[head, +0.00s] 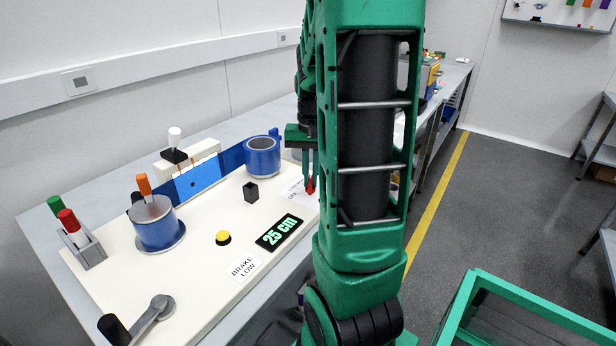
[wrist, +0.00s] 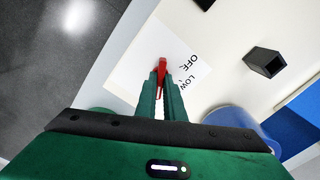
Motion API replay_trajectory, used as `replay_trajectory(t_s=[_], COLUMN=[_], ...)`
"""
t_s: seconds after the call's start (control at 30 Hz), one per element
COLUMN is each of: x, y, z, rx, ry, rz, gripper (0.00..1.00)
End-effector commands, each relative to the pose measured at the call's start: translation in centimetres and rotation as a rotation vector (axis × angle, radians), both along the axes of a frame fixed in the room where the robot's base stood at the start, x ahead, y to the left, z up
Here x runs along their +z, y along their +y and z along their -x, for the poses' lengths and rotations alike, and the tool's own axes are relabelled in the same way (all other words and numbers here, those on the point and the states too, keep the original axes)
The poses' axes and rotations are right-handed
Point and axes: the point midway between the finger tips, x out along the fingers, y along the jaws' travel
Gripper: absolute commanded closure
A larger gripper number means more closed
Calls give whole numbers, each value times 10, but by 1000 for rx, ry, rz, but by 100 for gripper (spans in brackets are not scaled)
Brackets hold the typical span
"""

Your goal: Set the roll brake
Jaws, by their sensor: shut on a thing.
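A small red brake lever (wrist: 162,68) stands on a white label plate (wrist: 132,72) printed OFF and LOW; the rest of the print is hidden by my fingers. My gripper (wrist: 161,90) is shut on the red lever, with one green finger on each side of it. In the head view, my gripper (head: 308,172) reaches down at the right end of the cream panel (head: 200,265), and the red lever (head: 310,187) shows at its fingertips. A card reading BRAKE LOW (head: 243,268) lies at the panel's front edge. I cannot tell which mark the lever points at.
Two blue-rimmed reels (head: 157,228) (head: 262,160) stand on the panel with a blue strip (head: 200,179) between them. A 25 cm display (head: 279,233), a yellow button (head: 222,238), a black block (head: 250,192) and a grey crank (head: 152,315) are nearby. My arm covers the panel's right end.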

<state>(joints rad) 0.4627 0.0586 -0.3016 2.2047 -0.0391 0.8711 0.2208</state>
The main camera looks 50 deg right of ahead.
Motion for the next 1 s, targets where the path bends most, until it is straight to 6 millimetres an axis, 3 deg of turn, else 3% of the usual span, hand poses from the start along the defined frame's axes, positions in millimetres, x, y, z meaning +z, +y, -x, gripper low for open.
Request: replay_trajectory(t_s=[0.57, 0.6, 0.67, 1.0], x=[1, 1, 0, 3], y=[3, 3, 3, 1], z=[-3, -3, -3, -1], rx=[-22, -22, -23, -27], ry=[-3, -3, -3, -2], rz=[-2, -2, -2, 0], gripper=[100, 84, 73, 73])
